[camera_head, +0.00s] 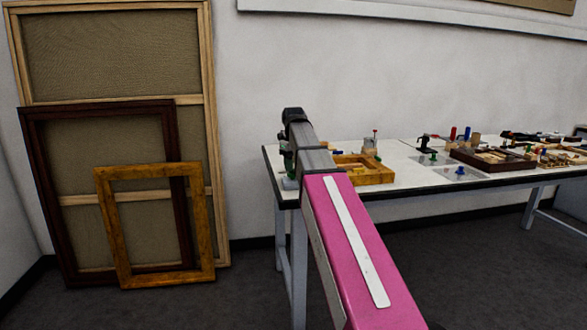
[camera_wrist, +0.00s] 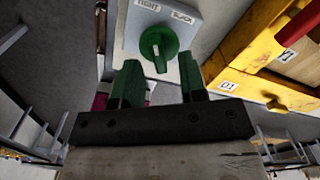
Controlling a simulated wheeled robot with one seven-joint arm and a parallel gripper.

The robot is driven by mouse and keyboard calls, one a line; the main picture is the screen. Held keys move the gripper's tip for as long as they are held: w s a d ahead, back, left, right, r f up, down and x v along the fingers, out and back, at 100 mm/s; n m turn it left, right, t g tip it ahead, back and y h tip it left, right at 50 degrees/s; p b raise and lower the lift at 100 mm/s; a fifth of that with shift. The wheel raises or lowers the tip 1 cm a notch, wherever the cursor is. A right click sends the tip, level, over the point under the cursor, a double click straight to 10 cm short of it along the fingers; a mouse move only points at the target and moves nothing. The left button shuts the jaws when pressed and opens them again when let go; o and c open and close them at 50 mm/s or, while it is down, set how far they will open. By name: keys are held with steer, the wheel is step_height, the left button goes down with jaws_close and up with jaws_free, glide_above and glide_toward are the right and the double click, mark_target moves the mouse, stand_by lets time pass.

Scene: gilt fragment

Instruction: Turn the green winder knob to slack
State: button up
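The green winder knob (camera_wrist: 158,46) shows in the wrist view on a pale grey plate (camera_wrist: 206,22). The plate has two labels, TIGHT (camera_wrist: 148,5) and SLACK (camera_wrist: 183,16), on the far side of the knob. The knob's raised grip bar runs roughly up and down in the picture, its lower end toward my gripper. My gripper (camera_wrist: 160,72) is open, its two green fingers apart and empty, just short of the knob. In the head view my arm reaches to the table's left end, and I cannot make out the knob there.
A yellow wooden frame (camera_head: 368,179) lies right of my gripper on the white table (camera_head: 412,181); it also shows in the wrist view (camera_wrist: 232,52). Frames (camera_head: 155,281) lean on the wall at left.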

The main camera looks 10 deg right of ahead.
steer(key=shift+f, duration=0.65)
jaws_close()
